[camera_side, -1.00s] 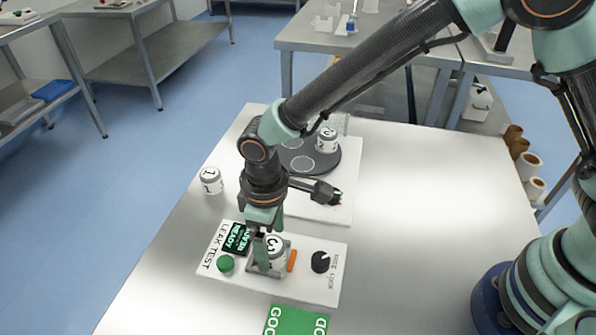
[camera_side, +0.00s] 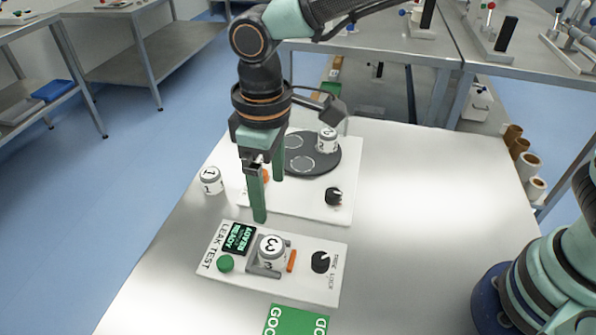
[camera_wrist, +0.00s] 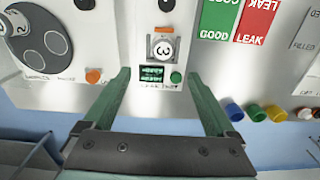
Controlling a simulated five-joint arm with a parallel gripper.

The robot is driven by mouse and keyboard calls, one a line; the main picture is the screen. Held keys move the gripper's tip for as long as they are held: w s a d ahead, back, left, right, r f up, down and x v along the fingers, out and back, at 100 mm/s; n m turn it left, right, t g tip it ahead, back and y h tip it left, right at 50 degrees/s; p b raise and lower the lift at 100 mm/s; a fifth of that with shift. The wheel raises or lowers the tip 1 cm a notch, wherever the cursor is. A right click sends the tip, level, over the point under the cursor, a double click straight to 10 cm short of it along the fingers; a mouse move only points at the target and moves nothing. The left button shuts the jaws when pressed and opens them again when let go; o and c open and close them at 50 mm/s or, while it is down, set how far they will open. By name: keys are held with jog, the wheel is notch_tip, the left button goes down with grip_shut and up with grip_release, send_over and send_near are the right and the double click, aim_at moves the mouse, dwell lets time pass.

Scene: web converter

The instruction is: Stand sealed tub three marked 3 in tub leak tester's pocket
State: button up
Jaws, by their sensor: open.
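Tub three (camera_side: 272,250), white with a grey band and a black 3 on its lid, stands upright in the pocket (camera_side: 262,270) of the leak tester (camera_side: 320,288). It also shows in the wrist view (camera_wrist: 163,49). The tester's display (camera_side: 238,239) is lit and appears to read READY. My gripper (camera_side: 268,196) is open and empty, with its green fingers pointing down, above and behind the tester and apart from the tub. In the wrist view my gripper (camera_wrist: 162,88) has its fingers spread wide on either side of the tester.
Tub 1 (camera_side: 211,181) stands on the table at the left. Tub 2 (camera_side: 327,140) stands on a dark round plate (camera_side: 318,160) behind. A green GOOD mat (camera_side: 296,322) lies in front, with a red LEAK mat (camera_wrist: 262,18) beside it. The table's right side is clear.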

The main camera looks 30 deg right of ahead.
jog(key=w+d+r+m+t, duration=0.1)
jog(key=w+d+r+m, duration=0.15)
jog(key=d+r, duration=0.45)
jog(key=s+d+m+t, duration=0.2)
jog(key=s+d+m, duration=0.1)
jog(key=d, duration=0.8)
jog(key=s+d+r+m+t, duration=0.1)
jog(key=s+d+m+t, duration=0.1)
jog(key=d, duration=0.9)
jog(key=shift+s+d+m, duration=0.25)
jog(key=shift+s+m, duration=0.4)
jog(key=shift+s, duration=0.45)
jog(key=shift+r, duration=0.15)
jog(key=shift+c, duration=0.3)
